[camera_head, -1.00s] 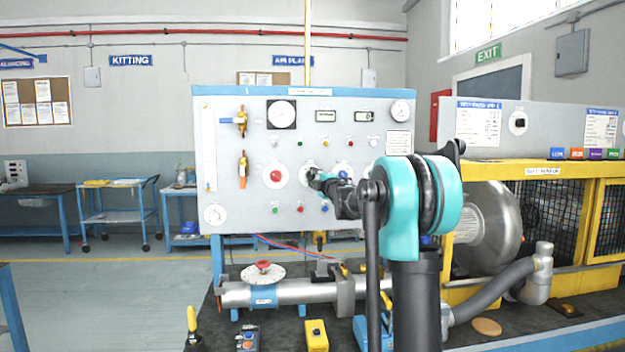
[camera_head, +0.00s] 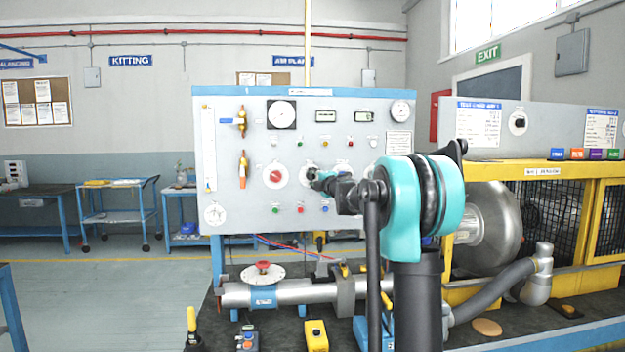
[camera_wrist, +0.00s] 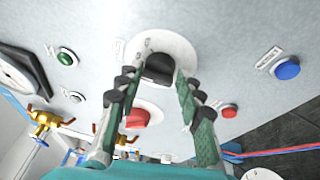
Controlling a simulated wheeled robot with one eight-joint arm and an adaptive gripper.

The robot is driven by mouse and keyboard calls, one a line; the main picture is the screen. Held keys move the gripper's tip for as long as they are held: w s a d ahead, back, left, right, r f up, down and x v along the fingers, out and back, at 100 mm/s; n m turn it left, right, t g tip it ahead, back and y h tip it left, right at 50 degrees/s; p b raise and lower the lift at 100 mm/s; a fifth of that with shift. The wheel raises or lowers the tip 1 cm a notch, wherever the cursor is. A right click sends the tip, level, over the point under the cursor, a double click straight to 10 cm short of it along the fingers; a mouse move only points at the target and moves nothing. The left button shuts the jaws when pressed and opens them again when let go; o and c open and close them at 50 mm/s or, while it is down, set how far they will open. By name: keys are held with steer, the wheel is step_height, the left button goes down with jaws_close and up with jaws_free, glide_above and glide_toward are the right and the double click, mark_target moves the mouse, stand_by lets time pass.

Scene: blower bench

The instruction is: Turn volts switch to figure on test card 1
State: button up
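The control panel (camera_head: 235,205) stands upright ahead of my arm. My gripper (camera_head: 314,174) is at a white round dial in the middle of the panel. In the wrist view, my gripper (camera_wrist: 162,62) has one finger on each side of the dial's black knob (camera_wrist: 158,68). The finger pads lie very close to the knob; whether they press on it is unclear. The dial plate (camera_wrist: 180,45) shows around the knob, but its figures cannot be read. Test card 1 (camera_head: 479,124) is on the board at the right, its print too small to read.
A dial with a red knob (camera_head: 275,175) is just left of my gripper, also in the wrist view (camera_wrist: 138,117). Push buttons, including a blue one (camera_wrist: 287,68), surround the dials. A second card (camera_head: 601,127) is at far right. A pipe (camera_head: 305,292) runs below the panel.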

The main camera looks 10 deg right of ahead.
steer(key=shift+o, duration=1.4)
steer(key=v, duration=1.2)
